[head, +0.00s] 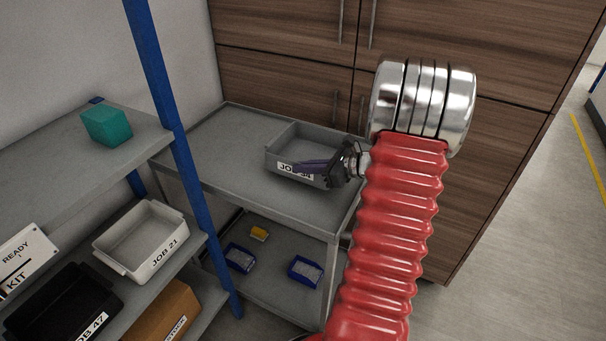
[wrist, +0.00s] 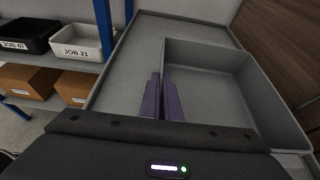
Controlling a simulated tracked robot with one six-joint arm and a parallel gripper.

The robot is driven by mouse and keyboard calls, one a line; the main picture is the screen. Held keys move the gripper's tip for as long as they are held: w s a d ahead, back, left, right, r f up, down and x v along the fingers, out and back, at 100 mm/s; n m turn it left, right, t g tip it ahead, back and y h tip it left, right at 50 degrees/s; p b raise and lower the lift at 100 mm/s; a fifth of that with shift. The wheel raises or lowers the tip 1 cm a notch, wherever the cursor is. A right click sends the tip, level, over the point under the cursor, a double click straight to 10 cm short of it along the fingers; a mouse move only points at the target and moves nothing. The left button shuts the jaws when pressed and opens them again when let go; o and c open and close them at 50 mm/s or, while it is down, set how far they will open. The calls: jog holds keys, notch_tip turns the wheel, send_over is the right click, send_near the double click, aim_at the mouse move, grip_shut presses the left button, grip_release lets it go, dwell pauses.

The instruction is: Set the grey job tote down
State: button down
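The grey job tote (head: 283,147) is an open box with a white label, partly covered by my fingers, that starts "JOB". It is level, over the top of a grey cart (head: 215,155); I cannot tell whether its base touches the surface. My gripper (head: 300,168) has purple fingers at the tote's labelled wall. In the wrist view the fingers (wrist: 162,98) are close together, one on each side of the wall of the tote (wrist: 205,105), which looks empty. The cart top (wrist: 135,60) shows beside it.
A blue-posted shelf (head: 160,80) stands left, with a teal block (head: 107,127), a white JOB 21 tote (head: 150,238), a black JOB 47 tote (head: 70,305) and a cardboard box (head: 165,312). Small blue bins (head: 305,271) sit on the cart's lower shelf. Wooden cabinets (head: 285,75) stand behind.

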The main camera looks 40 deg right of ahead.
jog(key=shift+f, duration=1.3)
jog(key=c, duration=2)
grip_release()
jog(key=shift+s+d+r, duration=0.2)
jog(key=shift+s+r, duration=0.1)
jog(key=shift+s, duration=0.1)
jog(key=v, duration=1.1)
jog(key=shift+a, duration=0.1)
